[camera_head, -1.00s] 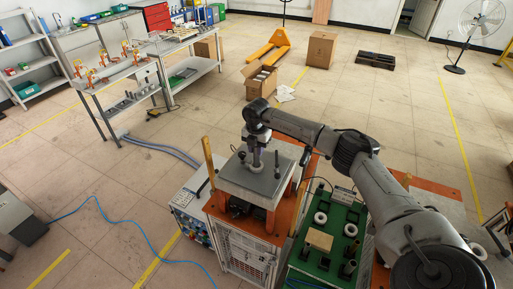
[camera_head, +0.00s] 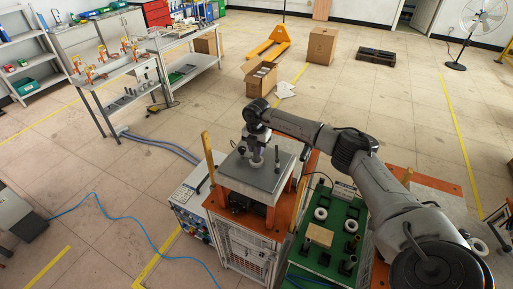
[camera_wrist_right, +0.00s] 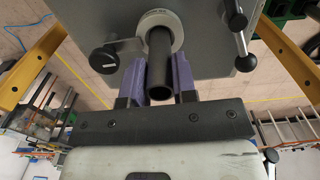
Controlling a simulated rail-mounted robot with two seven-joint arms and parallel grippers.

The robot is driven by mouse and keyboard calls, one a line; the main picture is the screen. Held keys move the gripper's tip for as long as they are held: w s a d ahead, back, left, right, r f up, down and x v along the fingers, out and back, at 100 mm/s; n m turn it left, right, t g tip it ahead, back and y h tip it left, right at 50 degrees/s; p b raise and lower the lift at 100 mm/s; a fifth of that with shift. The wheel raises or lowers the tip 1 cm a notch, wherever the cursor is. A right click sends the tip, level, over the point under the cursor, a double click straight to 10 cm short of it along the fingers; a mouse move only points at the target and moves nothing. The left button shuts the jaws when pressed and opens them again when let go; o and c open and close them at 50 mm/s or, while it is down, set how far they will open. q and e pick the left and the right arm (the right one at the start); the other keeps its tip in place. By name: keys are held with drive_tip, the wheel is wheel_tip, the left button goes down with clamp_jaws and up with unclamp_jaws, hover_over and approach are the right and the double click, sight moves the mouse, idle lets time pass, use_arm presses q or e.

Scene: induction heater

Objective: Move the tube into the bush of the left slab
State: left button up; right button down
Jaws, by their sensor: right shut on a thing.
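The grey slab (camera_head: 236,174) lies on top of the orange-topped machine in the head view. Its bush (camera_wrist_right: 177,24), a pale ring, shows at the top of the right wrist view. My right gripper (camera_wrist_right: 160,82) has purple fingers on both sides of the dark hollow tube (camera_wrist_right: 160,70) and is shut on it. The tube lines up with the bush; whether its far end is inside the bush or just in front of it I cannot tell. In the head view my right gripper (camera_head: 254,152) is over the middle of the slab, and the tube is hard to make out. My left gripper is not in view.
A dark upright handle (camera_head: 277,158) stands on the slab, beside the gripper. A green board (camera_head: 330,262) with white rings, a wooden block (camera_head: 319,235) and dark cylinders is to the right. An orange post (camera_head: 207,155) rises at the slab's left.

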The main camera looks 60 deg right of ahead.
drive_tip(key=c, duration=0.8)
unclamp_jaws()
drive_tip(key=shift+r+b, duration=0.85)
drive_tip(key=shift+r, duration=6.1)
